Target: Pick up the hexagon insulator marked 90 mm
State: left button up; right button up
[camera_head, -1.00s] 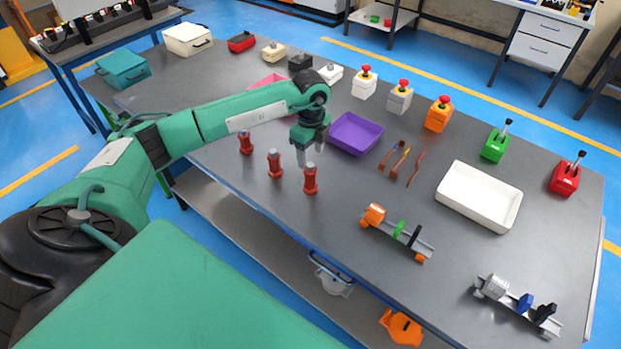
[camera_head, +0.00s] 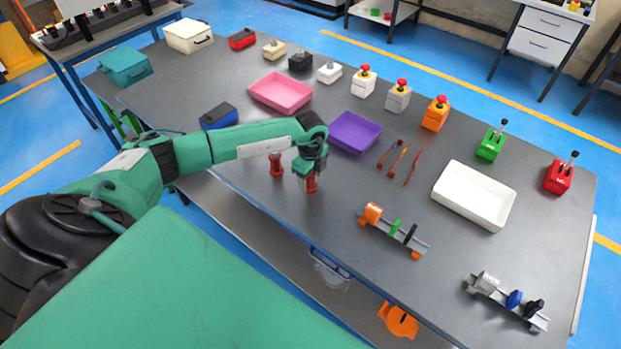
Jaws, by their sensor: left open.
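Two red insulators show at the near edge of the grey table: a middle one (camera_head: 276,167) and a right one (camera_head: 312,185). Both stand upright. A third, seen further left earlier, is hidden behind my left arm. The 90 mm marking and the hexagon shape are too small to make out. My left gripper (camera_head: 309,178) points down at the right insulator and covers its upper part. Its jaws are open; I cannot tell whether they are around the insulator or touch it. My right gripper is not in view.
A purple tray (camera_head: 355,133) lies just behind the gripper and a pink tray (camera_head: 281,92) further back. Thin copper-coloured strips (camera_head: 398,157) and a white tray (camera_head: 474,194) lie to the right. A rail with orange, green and black parts (camera_head: 392,230) sits nearer the front.

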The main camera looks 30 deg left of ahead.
pick_arm(q)
jog(key=c, duration=1.2)
jog(key=shift+o, duration=0.2)
jog(key=shift+r, duration=0.1)
